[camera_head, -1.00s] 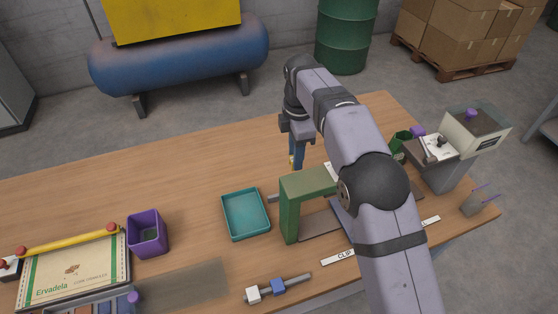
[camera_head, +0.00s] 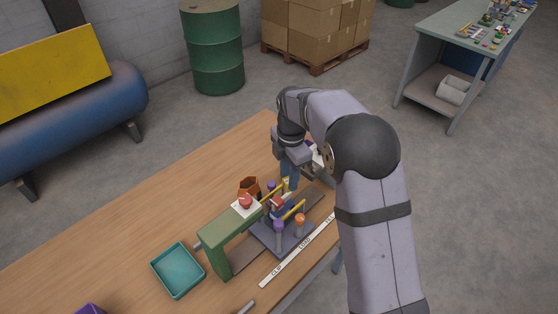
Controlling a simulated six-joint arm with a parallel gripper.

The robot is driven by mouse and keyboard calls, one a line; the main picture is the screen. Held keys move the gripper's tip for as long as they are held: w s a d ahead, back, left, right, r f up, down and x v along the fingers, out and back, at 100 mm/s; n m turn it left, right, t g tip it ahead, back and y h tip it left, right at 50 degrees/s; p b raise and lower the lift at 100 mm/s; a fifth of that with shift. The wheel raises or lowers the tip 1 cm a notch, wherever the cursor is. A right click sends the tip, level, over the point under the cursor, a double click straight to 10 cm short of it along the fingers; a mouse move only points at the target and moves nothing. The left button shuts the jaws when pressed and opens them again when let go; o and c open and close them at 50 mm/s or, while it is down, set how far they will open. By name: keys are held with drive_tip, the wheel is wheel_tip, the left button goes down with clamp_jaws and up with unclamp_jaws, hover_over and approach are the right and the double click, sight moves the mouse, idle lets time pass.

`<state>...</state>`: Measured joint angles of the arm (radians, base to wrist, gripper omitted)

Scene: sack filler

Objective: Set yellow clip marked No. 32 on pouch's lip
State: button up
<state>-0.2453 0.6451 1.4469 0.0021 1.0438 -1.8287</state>
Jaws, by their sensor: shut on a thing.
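My gripper (camera_head: 289,176) has blue fingers pointing down over the far end of the fixture with yellow bars (camera_head: 293,210). It is shut, with a small bit of yellow at the fingertips, which I take to be the yellow clip (camera_head: 287,184). Its No. 32 mark cannot be read. The fixture has a grey-blue base (camera_head: 262,237), purple-topped and orange-topped posts. A small dark and reddish thing (camera_head: 278,203) sits between the bars; I cannot tell whether it is the pouch. My arm hides what lies to the right of the gripper.
A green arch (camera_head: 222,238) stands left of the fixture, near a red button (camera_head: 245,201) on a white box. An orange-brown cup (camera_head: 249,186) is behind it. A teal tray (camera_head: 178,271) lies at left. A lettered white strip (camera_head: 290,257) runs along the front. Bare wood lies behind the tray.

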sight(287, 194)
drive_tip(key=shift+f+n, duration=0.45)
drive_tip(key=shift+n, duration=0.05)
drive_tip(key=shift+w+a+n, duration=0.2)
drive_tip(key=shift+w+n, duration=0.4)
drive_tip(key=shift+w, duration=0.1)
drive_tip(key=shift+w+n, duration=0.15)
drive_tip(key=shift+n, duration=0.35)
drive_tip(key=shift+f, duration=0.2)
drive_tip(key=shift+f+b, duration=1.75)
drive_tip(key=shift+f, duration=0.1)
drive_tip(key=shift+f, duration=0.2)
drive_tip(key=shift+f+b, duration=0.75)
drive_tip(key=shift+f, duration=0.35)
drive_tip(key=shift+f, duration=0.1)
